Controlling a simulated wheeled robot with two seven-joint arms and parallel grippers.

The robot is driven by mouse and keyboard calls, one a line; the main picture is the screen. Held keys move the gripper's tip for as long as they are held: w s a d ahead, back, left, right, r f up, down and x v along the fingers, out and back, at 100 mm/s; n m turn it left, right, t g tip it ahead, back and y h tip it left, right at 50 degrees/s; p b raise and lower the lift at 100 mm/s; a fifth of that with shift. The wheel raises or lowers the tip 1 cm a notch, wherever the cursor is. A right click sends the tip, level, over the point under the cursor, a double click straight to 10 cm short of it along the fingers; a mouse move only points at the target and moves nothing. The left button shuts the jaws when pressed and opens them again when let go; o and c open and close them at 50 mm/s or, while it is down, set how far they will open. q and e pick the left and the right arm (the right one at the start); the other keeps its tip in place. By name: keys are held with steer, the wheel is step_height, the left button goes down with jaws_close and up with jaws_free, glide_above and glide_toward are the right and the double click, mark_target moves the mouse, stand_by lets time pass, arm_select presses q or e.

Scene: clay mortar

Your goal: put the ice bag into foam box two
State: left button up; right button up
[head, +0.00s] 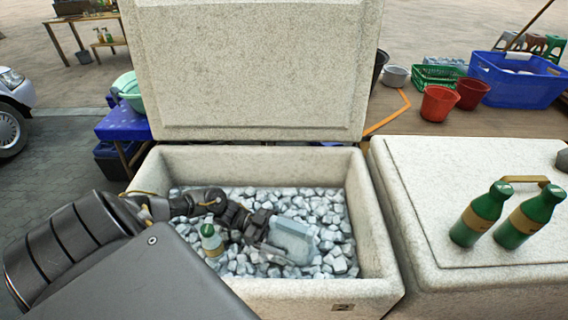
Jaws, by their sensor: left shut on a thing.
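The open foam box (379,255) stands in front of me, its lid (250,65) raised at the back. A small dark label (343,307) on its front seems to read 2. It holds a bed of ice cubes (335,215). My left arm reaches in from the left, and my left gripper (266,240) is shut on the pale blue ice bag (291,240) inside the box walls. The bag is low over the ice; I cannot tell whether it touches. My right gripper is out of view.
A green-capped bottle (211,242) stands in the ice left of my gripper. A closed foam box (420,190) at right carries two green bottles (480,213) (530,215). Behind are red buckets (438,104) and a blue basket (515,85).

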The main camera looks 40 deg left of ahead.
arm_select(q)
steer(key=shift+w+f, duration=0.1)
steer(key=shift+f, duration=0.05)
steer(key=o, duration=1.5)
steer(key=shift+a, duration=0.1)
steer(key=b+v, duration=0.3)
steer(key=v, duration=0.4)
steer(key=shift+r, duration=0.25)
steer(key=shift+a, duration=0.15)
